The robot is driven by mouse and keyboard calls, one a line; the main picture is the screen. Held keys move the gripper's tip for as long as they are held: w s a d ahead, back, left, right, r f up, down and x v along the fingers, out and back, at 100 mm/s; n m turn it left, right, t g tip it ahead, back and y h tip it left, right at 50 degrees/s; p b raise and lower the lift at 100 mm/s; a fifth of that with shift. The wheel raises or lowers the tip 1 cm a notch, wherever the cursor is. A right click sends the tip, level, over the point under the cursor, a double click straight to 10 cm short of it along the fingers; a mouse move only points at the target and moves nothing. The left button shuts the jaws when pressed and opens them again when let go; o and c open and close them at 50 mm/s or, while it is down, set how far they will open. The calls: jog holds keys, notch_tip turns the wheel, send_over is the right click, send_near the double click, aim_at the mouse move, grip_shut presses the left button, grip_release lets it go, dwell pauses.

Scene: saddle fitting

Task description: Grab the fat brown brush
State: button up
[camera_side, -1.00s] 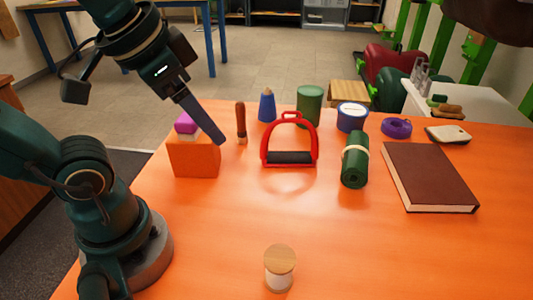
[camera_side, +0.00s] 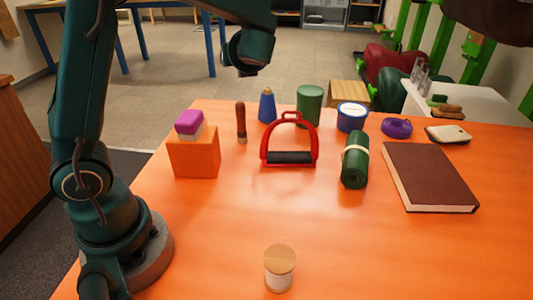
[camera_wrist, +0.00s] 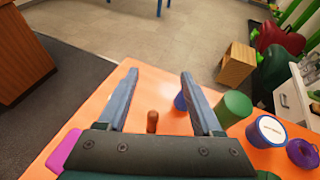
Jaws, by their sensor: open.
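No thing in view is plainly a fat brown brush. A slim brown upright piece (camera_side: 241,123), like a wooden handle, stands near the back left of the orange table; it also shows in the wrist view (camera_wrist: 152,122), below and between the fingers. A small brown item (camera_side: 447,108), perhaps a brush, lies on the white side table at the right; its shape is too small to tell. My gripper (camera_wrist: 158,74) is open and empty, with its fingers apart above the back left table edge. The fingers do not show in the side view.
An orange block (camera_side: 194,158) with a purple-topped piece (camera_side: 188,122) stands left. The front table is mostly clear besides a wood-lidded jar (camera_side: 280,268).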

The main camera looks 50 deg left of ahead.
aim_at(241, 114)
notch_tip(241, 114, down, 14)
jog(key=shift+s, duration=0.15)
jog(key=shift+x, duration=2.55)
grip_shut()
